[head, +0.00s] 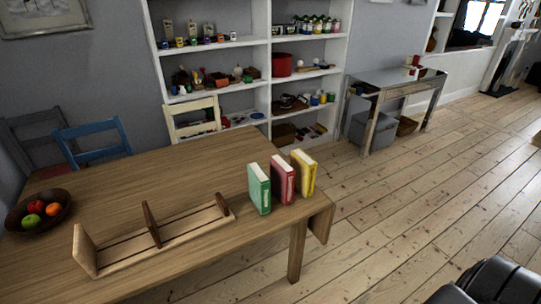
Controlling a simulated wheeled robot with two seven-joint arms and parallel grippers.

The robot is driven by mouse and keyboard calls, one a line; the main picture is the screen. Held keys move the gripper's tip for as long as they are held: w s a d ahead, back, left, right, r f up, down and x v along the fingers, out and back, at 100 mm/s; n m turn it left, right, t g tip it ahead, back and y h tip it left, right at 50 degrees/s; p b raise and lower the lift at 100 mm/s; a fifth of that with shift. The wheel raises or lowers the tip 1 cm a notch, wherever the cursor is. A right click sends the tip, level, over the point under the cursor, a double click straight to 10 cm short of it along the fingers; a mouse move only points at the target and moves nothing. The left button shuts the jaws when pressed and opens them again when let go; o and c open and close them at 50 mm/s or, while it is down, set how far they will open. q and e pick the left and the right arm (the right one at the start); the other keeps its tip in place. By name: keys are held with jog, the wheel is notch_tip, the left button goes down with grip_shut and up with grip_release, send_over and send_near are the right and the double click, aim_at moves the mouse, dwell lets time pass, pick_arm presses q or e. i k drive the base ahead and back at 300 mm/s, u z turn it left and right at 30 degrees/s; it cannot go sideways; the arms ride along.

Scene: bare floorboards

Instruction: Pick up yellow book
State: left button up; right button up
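The yellow book (304,174) stands upright near the right end of the wooden table (190,165). It is the rightmost of three books, with a red book (282,181) just to its left and a green book (259,189) left of that. A wooden book rack (180,240) with upright dividers lies on the table to the left of the books and holds nothing. Neither of my gripper's fingertips shows in the head view. A dark part at the bottom right seems to be mine, but no fingers are visible on it.
A dark bowl of fruit (16,222) sits at the table's left. A blue chair (92,142) and a cream chair (193,119) stand behind the table. White shelves (266,75) and a side table (385,88) line the wall. The floor (430,180) on the right is clear.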

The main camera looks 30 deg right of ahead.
aim_at(305, 167)
jog(key=z, duration=2.85)
jog(key=i, duration=3.15)
jog(key=u, duration=2.8)
